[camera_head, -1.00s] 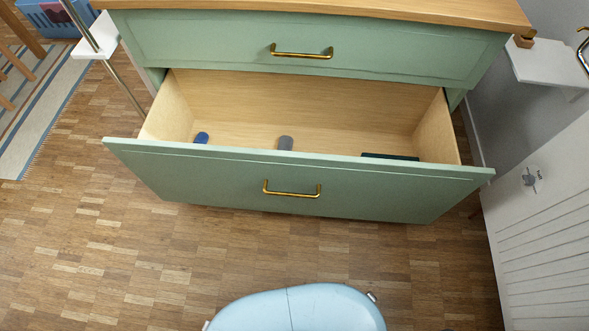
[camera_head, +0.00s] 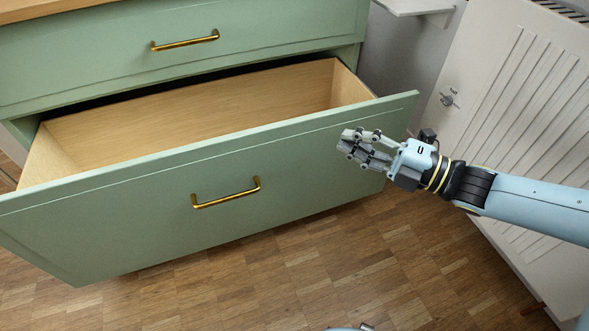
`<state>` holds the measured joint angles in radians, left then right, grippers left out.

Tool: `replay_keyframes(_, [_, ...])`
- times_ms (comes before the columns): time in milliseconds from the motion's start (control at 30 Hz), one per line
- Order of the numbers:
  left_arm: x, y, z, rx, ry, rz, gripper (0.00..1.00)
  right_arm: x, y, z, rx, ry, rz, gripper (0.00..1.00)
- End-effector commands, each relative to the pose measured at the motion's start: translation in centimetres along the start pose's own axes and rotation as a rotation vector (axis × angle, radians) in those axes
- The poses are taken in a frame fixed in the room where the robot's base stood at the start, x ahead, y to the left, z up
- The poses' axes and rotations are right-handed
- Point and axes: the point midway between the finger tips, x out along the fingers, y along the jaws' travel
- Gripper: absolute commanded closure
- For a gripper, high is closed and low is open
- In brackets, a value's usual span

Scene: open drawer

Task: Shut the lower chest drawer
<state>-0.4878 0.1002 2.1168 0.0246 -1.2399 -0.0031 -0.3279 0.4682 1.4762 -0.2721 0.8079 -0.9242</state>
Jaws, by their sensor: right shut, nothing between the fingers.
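The lower chest drawer (camera_head: 120,210) is pulled open, its green front standing out from the chest (camera_head: 90,55). A brass handle (camera_head: 226,193) sits at the middle of its front. The bare wooden inside shows behind the front; part of the drawer floor is hidden. My right gripper (camera_head: 346,146) is shut and empty, in front of the right part of the drawer front, near its top edge. I cannot tell whether it touches the front. My left gripper is not in view.
The upper drawer (camera_head: 270,35) with its own brass handle (camera_head: 185,41) is shut. A white radiator (camera_head: 510,120) stands to the right, behind my right arm. A white shelf (camera_head: 418,6) is at the top. Wood floor (camera_head: 300,270) lies clear in front of the drawer.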

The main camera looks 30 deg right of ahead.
Motion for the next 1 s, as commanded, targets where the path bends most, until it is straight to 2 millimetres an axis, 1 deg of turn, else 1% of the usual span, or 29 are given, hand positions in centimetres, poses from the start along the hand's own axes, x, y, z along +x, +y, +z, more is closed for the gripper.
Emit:
replay_keyframes(33, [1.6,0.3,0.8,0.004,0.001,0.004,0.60,-0.3,-2.4,-0.3,-0.015,0.037,-0.007,1.00])
replay_keyframes(133, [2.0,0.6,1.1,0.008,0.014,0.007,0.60,-0.4,-3.6,-0.2,-0.035,0.071,-0.017,1.00])
replay_keyframes(200, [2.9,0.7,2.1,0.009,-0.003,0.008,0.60,-0.7,-4.5,0.1,-0.038,0.077,-0.032,1.00])
replay_keyframes(300, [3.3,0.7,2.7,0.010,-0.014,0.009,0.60,-0.8,-5.0,0.1,-0.038,0.078,-0.040,1.00])
replay_keyframes(433, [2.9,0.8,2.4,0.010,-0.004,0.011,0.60,0.0,-5.0,0.1,-0.035,0.078,-0.037,1.00])
replay_keyframes(567, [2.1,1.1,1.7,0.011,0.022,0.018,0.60,2.1,-5.2,-0.1,-0.035,0.076,-0.037,1.00])
replay_keyframes(767, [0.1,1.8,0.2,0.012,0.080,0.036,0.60,6.4,-5.6,-0.4,-0.034,0.075,-0.037,1.00])
replay_keyframes(800, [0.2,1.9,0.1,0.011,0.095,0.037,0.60,7.1,-5.6,-0.5,-0.034,0.074,-0.038,1.00])
replay_keyframes(933, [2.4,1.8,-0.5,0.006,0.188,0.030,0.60,9.2,-5.6,-0.6,-0.035,0.074,-0.038,1.00])
replay_keyframes(1000, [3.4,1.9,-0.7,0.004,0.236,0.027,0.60,9.8,-5.6,0.1,-0.036,0.074,-0.041,1.00])
